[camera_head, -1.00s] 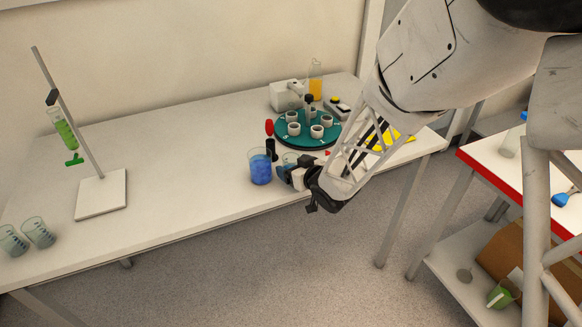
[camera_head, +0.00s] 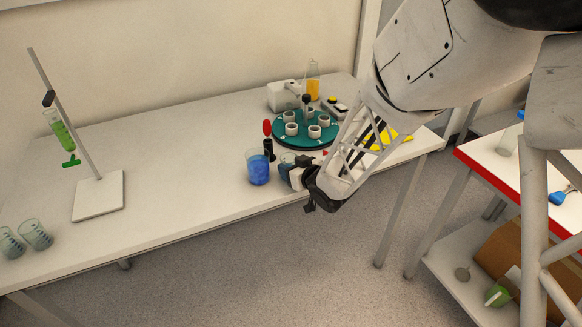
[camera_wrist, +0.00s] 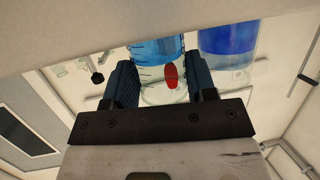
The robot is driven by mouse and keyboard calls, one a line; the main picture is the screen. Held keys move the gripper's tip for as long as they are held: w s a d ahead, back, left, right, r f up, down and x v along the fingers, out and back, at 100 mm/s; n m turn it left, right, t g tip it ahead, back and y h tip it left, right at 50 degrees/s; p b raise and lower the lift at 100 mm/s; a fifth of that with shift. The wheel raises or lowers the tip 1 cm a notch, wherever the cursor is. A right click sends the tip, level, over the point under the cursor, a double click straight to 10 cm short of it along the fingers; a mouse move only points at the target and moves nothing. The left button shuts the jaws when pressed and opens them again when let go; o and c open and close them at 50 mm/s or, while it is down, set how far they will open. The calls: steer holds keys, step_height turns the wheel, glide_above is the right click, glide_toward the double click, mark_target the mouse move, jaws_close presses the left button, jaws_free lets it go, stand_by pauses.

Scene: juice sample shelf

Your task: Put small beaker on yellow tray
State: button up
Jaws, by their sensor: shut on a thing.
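My gripper (camera_wrist: 160,88) is shut on a small clear beaker (camera_wrist: 156,55) with dark graduation marks, held between its two blue fingers in the wrist view. In the head view my gripper (camera_head: 287,172) is at the table's front edge, and only the top of the small beaker (camera_head: 287,158) shows behind it. I cannot tell whether the beaker touches the table. The yellow tray (camera_head: 392,137) lies at the table's right end, partly hidden behind my arm.
A larger beaker of blue liquid (camera_head: 258,168) stands close left of my gripper; it also shows in the wrist view (camera_wrist: 229,42). A teal round rack (camera_head: 290,143) with white cups stands behind. A stand (camera_head: 98,197) and two beakers (camera_head: 36,235) are at left. The table's middle is clear.

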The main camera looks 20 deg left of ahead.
mark_target(285, 155)
steer(key=shift+r, duration=0.2)
steer(key=shift+r, duration=0.9)
steer(key=shift+s+d+r, duration=0.2)
steer(key=shift+s+r, duration=0.1)
steer(key=shift+r, duration=0.4)
steer(key=s+d+r, duration=0.1)
steer(key=s+d, duration=0.7)
steer(key=s, duration=0.4)
steer(key=shift+s+d+r, duration=0.15)
steer(key=shift+s+d, duration=0.1)
steer(key=shift+d, duration=0.1)
steer(key=shift+w, duration=0.15)
steer(key=w+d, duration=0.8)
steer(key=w, duration=0.4)
steer(key=w+d, duration=0.9)
steer(key=w, duration=0.2)
steer(key=shift+w+r, duration=0.35)
